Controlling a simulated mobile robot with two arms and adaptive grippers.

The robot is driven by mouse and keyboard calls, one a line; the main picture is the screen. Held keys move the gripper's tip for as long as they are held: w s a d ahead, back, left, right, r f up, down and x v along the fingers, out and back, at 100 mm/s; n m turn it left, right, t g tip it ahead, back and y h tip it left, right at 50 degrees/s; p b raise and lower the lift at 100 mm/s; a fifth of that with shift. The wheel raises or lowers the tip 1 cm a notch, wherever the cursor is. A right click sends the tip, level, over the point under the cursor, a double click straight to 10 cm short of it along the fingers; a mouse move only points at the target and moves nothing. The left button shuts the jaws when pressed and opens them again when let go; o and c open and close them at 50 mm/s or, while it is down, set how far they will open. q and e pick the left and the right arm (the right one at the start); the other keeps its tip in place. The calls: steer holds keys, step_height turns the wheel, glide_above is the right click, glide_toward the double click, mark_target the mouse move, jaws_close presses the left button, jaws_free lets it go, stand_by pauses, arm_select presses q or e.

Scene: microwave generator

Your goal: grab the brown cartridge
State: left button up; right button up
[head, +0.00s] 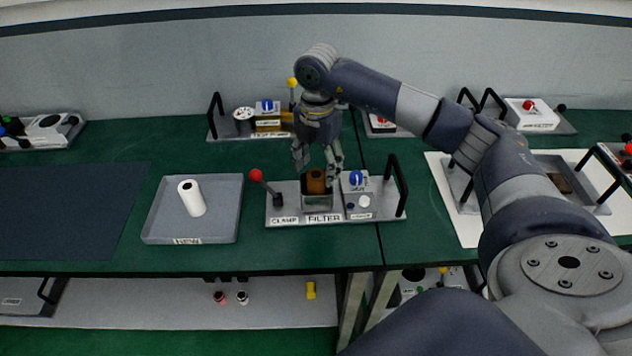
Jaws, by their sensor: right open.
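The brown cartridge (316,181) stands upright in the holder marked FILTER (317,203), in the middle of a grey fixture plate. My right gripper (317,172) points down over the cartridge with its fingers apart, one on each side. The fingers look open; I cannot tell whether either touches the cartridge. My left gripper is not in view.
The fixture has a red-knobbed clamp lever (266,186) on its left, a blue-knobbed box (356,183) and a black handle (397,183) on its right. Another fixture plate (225,132) stands behind. A dark mat (65,210) lies bare at left.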

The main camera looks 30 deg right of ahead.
steer(key=shift+f, duration=0.85)
steer(key=c, duration=1.3)
steer(key=shift+r, duration=0.1)
steer(key=shift+c, duration=0.2)
